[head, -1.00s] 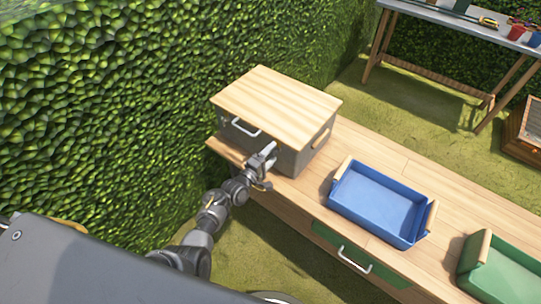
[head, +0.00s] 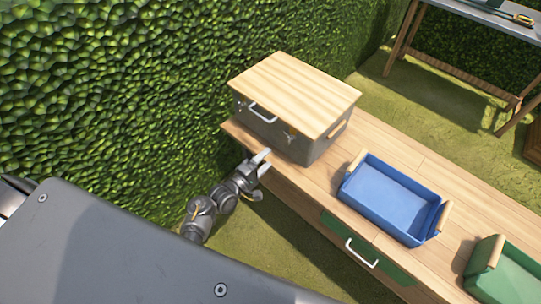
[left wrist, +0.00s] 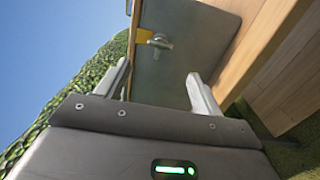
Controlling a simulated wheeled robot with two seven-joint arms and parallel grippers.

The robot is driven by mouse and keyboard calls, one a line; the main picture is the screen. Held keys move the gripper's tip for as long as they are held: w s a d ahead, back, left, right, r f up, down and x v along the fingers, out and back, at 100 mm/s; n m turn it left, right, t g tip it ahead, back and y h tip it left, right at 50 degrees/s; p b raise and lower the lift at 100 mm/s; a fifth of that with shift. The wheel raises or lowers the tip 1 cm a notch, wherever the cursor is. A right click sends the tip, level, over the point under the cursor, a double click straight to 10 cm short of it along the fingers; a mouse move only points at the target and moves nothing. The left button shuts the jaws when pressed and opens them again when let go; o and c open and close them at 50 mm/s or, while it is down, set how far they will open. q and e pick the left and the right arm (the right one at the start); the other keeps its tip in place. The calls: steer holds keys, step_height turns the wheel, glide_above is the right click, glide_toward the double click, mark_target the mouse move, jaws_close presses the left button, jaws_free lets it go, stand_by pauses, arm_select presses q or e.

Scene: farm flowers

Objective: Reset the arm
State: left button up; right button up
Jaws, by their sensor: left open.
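My left gripper (head: 258,160) is open and empty, at the front left edge of the wooden table (head: 325,179). It is just in front of a grey box with a wooden lid (head: 297,92) and a white handle, and a gap shows between them. In the left wrist view, the two fingers of my left gripper (left wrist: 161,88) are spread apart, with the grey box side (left wrist: 170,82) and a metal latch (left wrist: 158,42) beyond them. My right gripper is not in view.
A blue tray (head: 441,222) with wooden handles stands right of the box, and a green tray (head: 484,262) stands at the lower right. The table has a green drawer front (head: 335,232). A tall hedge (head: 120,90) borders the left. A workbench (head: 480,14) stands at the back right.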

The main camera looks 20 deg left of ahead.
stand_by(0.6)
arm_select(q)
steer(key=s+f+m+g+y, duration=0.2)
steer(key=s+f+m+g, duration=0.3)
steer(key=f, duration=0.7)
steer(key=s+f+m+g+y, duration=0.2)
steer(key=s+f+m, duration=0.4)
steer(key=f, duration=0.5)
steer(key=s+a+f+m+g+y, duration=0.1)
steer(key=s+f, duration=0.4)
steer(key=s, duration=0.6)
steer(key=s+a+f+m+g+y, duration=0.1)
steer(key=s+a+f+m+g, duration=0.1)
steer(key=s, duration=1)
steer(key=s+a+f+m+g, duration=0.2)
steer(key=s+a+f+g, duration=0.2)
steer(key=s+f, duration=0.3)
steer(key=s+g, duration=0.1)
steer(key=s, duration=0.4)
steer(key=shift+f+g+y, duration=0.3)
steer(key=shift+y, duration=0.1)
steer(key=shift+w, duration=0.1)
steer(key=shift+c, duration=0.5)
